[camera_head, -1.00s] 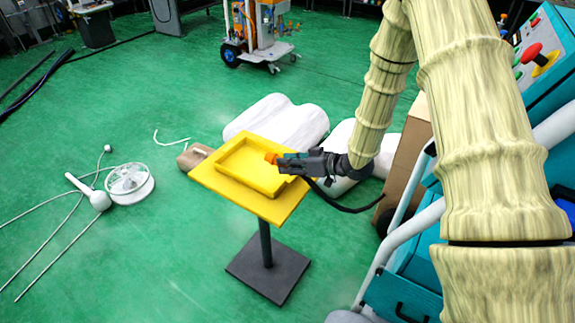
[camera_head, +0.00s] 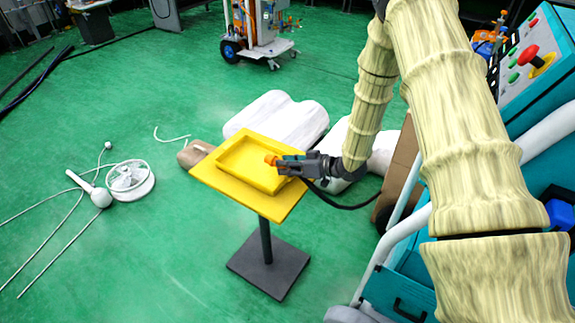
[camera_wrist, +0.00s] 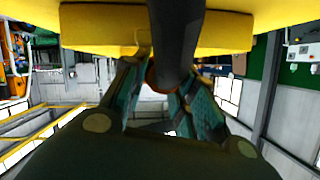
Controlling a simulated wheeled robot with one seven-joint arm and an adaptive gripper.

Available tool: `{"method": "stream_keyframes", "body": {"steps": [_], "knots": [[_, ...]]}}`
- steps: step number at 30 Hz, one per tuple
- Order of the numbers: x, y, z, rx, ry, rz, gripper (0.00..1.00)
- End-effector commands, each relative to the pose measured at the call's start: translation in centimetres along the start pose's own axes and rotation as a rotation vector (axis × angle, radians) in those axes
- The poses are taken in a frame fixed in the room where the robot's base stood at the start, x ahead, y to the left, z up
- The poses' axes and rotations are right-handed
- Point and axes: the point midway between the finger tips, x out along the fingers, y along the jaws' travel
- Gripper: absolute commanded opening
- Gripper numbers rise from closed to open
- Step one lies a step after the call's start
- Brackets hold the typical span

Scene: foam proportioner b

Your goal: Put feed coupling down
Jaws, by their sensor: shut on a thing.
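The feed coupling (camera_head: 271,159) is a small orange piece at the tip of my gripper (camera_head: 279,163). My gripper is shut on it at the right part of the yellow tray (camera_head: 222,164). I cannot tell whether the coupling touches the tray floor. In the wrist view, a dark hose-like cylinder (camera_wrist: 176,35) with a dull orange-brown end (camera_wrist: 160,78) is between the two fingers of my gripper (camera_wrist: 165,90). The fingers hide part of the coupling. The yellow tray fills the top of the wrist view (camera_wrist: 95,28).
The tray tops a thin post on a dark square base (camera_head: 268,268). A black hose (camera_head: 345,206) trails right from my gripper. White rolls (camera_head: 277,120) lie behind the tray. A teal cart (camera_head: 405,285) stands close at right.

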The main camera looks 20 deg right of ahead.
Motion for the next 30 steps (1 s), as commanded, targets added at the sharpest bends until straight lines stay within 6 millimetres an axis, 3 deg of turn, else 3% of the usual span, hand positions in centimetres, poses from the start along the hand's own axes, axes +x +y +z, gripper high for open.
{"method": "stream_keyframes", "body": {"steps": [19, 20, 21, 30], "knots": [[0.4, 0.3, 1.6, 0.004, -0.007, 0.0, 0.0], [0.4, 0.3, 1.6, 0.004, -0.008, 0.0, 0.31], [0.4, 0.3, 1.7, 0.005, -0.009, 0.0, 0.37], [0.4, 0.3, 2.0, 0.007, -0.014, 0.002, 0.37]]}}
